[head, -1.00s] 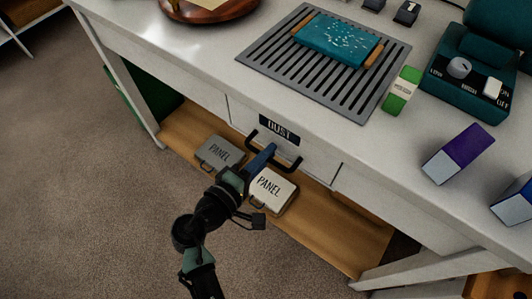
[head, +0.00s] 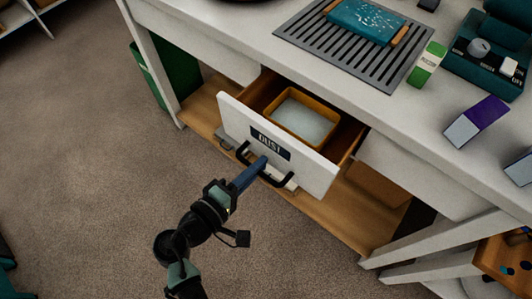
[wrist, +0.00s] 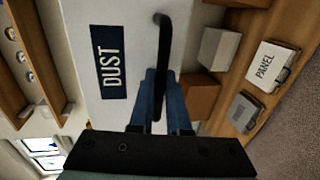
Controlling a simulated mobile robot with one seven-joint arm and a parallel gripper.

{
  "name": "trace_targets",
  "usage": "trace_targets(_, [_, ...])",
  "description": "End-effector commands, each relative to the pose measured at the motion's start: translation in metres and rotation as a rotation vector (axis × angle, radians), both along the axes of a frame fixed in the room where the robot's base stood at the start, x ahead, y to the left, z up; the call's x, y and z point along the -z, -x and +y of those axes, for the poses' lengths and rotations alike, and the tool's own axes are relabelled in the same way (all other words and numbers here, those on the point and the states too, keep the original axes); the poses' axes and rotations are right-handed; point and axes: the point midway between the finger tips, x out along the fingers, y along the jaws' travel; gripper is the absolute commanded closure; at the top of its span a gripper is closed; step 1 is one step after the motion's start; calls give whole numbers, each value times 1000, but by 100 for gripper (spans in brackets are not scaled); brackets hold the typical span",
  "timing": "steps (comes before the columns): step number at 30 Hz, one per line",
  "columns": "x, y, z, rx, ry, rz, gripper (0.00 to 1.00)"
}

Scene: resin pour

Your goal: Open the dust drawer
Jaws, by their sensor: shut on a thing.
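The dust drawer (head: 310,165) is pulled out from under the white workbench. Its white front carries a dark label reading DUST, which also shows in the wrist view (wrist: 110,62). A yellow-rimmed tray (head: 277,108) with pale contents sits inside the drawer. The black bar handle (head: 278,180) is on the drawer front, below the label. My gripper (head: 261,165) has blue fingers and is shut on the handle; the wrist view shows the handle (wrist: 161,40) between the fingertips. Part of the handle is hidden by the fingers.
A slatted grey grate (head: 340,62) with a teal board (head: 362,22) lies on the benchtop above. A wooden lower shelf (head: 350,222) runs below the drawer, with a panel case (wrist: 268,66) on it. A green bin (head: 172,75) stands left. The carpet in front is clear.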

Motion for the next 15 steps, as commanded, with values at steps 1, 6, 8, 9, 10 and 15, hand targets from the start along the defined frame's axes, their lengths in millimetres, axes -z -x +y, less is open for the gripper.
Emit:
trace_targets(1, [-2,8,6,-3,3,1,100])
trace_targets(6, [-2,33,24,-2,2,0,100])
trace_targets(8, [-2,40,29,-1,2,-1,100])
trace_targets(9, [-2,45,32,-1,3,-1,100])
trace_targets(10, [-1,48,35,-2,2,-1,100])
trace_targets(15, [-1,58,42,0,1,-2,100])
